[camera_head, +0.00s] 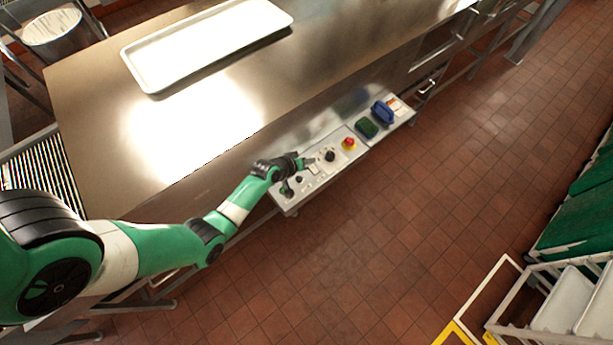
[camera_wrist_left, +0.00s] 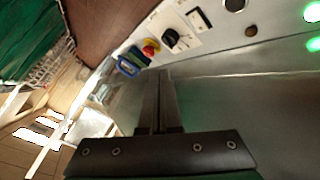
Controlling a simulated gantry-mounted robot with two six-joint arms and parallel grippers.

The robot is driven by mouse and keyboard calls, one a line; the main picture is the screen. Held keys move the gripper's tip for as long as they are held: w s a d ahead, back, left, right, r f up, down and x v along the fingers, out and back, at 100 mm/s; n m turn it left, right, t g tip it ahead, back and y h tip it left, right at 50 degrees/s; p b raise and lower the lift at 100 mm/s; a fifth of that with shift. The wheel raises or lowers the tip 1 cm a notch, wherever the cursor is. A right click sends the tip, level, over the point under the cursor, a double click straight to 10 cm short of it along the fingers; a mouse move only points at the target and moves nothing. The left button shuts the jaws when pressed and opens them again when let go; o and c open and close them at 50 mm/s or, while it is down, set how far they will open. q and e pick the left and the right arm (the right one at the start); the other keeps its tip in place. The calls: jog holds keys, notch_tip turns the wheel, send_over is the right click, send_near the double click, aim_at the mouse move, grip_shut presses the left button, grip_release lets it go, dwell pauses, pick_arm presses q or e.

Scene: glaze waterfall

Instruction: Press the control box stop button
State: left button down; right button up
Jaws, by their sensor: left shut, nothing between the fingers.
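The control box (camera_head: 327,178) is a long pale panel along the front edge of the steel table. It carries a red mushroom button on a yellow base (camera_head: 348,143), with a black knob (camera_head: 330,156) to its left. The red button also shows in the left wrist view (camera_wrist_left: 150,48), beyond my fingertips, near the black knob (camera_wrist_left: 175,40). My left gripper (camera_head: 306,162) is shut and empty, over the panel left of the black knob and apart from the red button. In the left wrist view its closed fingers (camera_wrist_left: 158,75) point toward the panel. My right gripper is not in view.
A blue item (camera_head: 382,111) and a dark green pad (camera_head: 366,128) sit on the panel right of the red button. A white tray (camera_head: 205,42) lies on the steel table (camera_head: 100,110). The tiled floor in front of the panel is clear.

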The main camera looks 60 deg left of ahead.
aim_at(298, 181)
pick_arm(q)
jog(key=shift+n+g+y, duration=0.3)
jog(key=shift+n, duration=0.2)
jog(key=s+f, duration=0.1)
jog(key=s+a+f, duration=0.1)
jog(key=s+a+f+b, duration=0.1)
jog(key=shift+s+f, duration=0.35)
jog(key=shift+f, duration=0.05)
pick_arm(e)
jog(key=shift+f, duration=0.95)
pick_arm(q)
jog(key=shift+f, duration=0.1)
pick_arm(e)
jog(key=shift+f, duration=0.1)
pick_arm(q)
notch_tip(298, 181, down, 9)
jog(key=b, duration=0.8)
jog(key=shift+r, duration=0.2)
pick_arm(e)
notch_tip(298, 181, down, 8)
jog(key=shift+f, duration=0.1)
pick_arm(q)
jog(key=shift+f+b, duration=0.4)
jog(key=shift+b, duration=0.2)
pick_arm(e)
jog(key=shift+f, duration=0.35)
